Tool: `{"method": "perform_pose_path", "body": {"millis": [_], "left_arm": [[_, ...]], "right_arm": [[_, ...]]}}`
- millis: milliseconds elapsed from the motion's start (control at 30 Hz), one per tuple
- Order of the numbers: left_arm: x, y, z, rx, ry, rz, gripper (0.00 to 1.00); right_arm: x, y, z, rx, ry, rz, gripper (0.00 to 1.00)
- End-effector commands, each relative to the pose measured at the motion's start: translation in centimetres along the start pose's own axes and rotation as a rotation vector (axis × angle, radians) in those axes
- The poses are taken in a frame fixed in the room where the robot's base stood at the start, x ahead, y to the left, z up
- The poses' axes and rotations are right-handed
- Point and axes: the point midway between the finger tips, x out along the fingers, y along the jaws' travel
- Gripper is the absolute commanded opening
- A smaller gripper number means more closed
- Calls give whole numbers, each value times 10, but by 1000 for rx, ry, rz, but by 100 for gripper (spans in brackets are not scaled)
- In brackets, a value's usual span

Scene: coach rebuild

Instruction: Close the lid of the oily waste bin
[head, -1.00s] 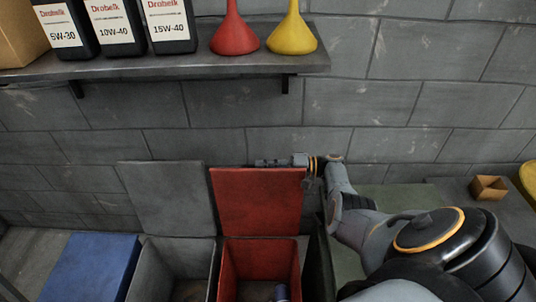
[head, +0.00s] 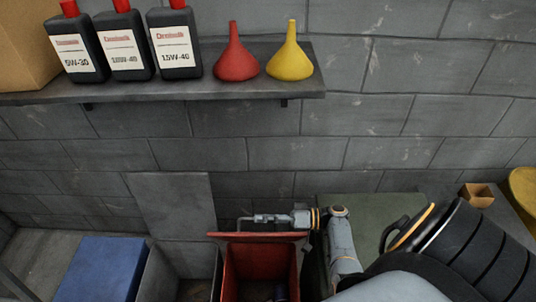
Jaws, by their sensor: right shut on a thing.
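The red bin (head: 231,278) stands at the bottom centre, its mouth still open, with a small dark item (head: 281,292) inside. Its red lid (head: 258,239) is tilted forward over the bin's back part and shows nearly edge-on. My right gripper (head: 243,221) reaches in from the right and lies along the lid's upper edge, shut on the lid; its fingertips are small and partly hidden. My left gripper is not in view. I see no label naming the oily waste bin.
Left of the red bin are an open grey bin with its lid (head: 172,203) up against the wall and a blue lid (head: 100,268) lying flat. Above, a shelf (head: 170,92) holds several bottles and funnels. A green surface (head: 375,220) lies to the right.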

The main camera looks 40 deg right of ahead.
Motion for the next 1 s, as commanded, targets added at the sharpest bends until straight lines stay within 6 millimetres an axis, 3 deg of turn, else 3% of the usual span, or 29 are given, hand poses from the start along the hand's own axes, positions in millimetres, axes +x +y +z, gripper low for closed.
{"method": "perform_pose_path", "body": {"millis": [33,400,433,533,833,1000], "left_arm": [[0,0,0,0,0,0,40],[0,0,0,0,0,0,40],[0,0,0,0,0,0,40],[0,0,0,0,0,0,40],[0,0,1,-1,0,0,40],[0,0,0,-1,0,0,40]], "right_arm": [[14,-4,2,-3,2,-24,0],[14,-4,4,-3,1,-23,0],[14,-4,4,-3,1,-23,17],[14,-4,4,-3,1,-22,34],[13,-3,4,-2,3,-20,34],[-3,-3,4,-2,4,-18,34]]}}
